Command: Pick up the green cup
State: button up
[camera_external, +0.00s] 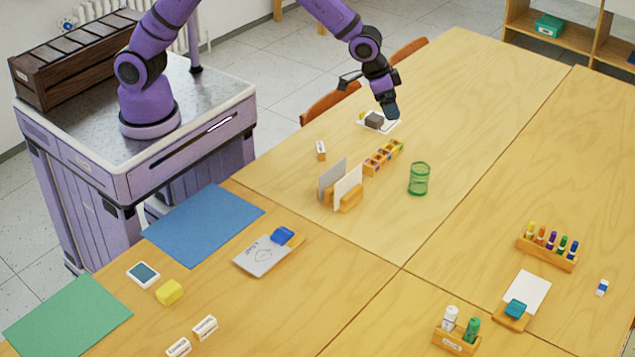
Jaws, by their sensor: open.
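The green cup (418,179) stands upright on the wooden table, right of a small wooden holder. It looks like a see-through or mesh cylinder and appears empty. My gripper (388,108) is open, up and to the left of the cup in the picture. It hangs near a grey lump on a white sheet (378,123), apart from the cup. The gap between the fingertips is hard to make out at this size.
A wooden holder with small coloured items (383,157) and a card stand (345,188) stand left of the cup. A marker rack (546,250) is at the right. The table (475,110) right of and beyond the cup is clear.

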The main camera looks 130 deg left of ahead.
jog(key=n+g, duration=0.1)
jog(key=n, duration=0.1)
send_near(419, 179)
jog(key=a, duration=0.2)
jog(key=shift+y, duration=0.5)
jog(key=x, duration=0.6)
jog(key=s+x, duration=0.1)
jog(key=x, duration=0.3)
jog(key=shift+f, duration=0.1)
jog(key=c, duration=1)
